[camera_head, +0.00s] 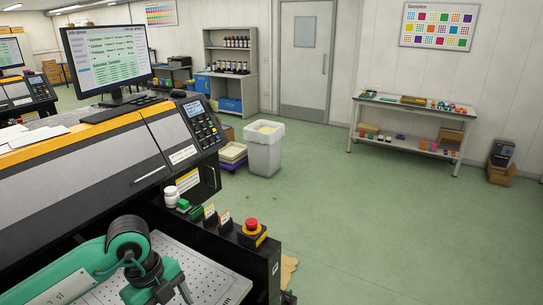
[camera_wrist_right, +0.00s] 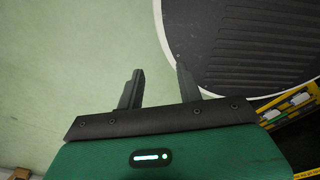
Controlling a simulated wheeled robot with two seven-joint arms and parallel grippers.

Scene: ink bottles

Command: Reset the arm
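My green and black left arm comes in at the lower left of the head view, in front of the printing machine (camera_head: 100,175). Its fingertips cannot be made out there. My right gripper (camera_wrist_right: 159,88) shows in the right wrist view. Its two dark fingers stand apart with nothing between them, above green floor (camera_wrist_right: 70,60). The right arm does not show in the head view. Dark ink bottles (camera_head: 231,66) stand in rows on a grey shelf unit (camera_head: 254,80) at the back wall.
A small white bottle (camera_head: 171,196) and a red emergency button (camera_head: 252,224) are on the machine's near side. A grey bin (camera_head: 264,155) stands beyond it. A side table (camera_head: 407,109) stands at the right wall. The floor between is clear.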

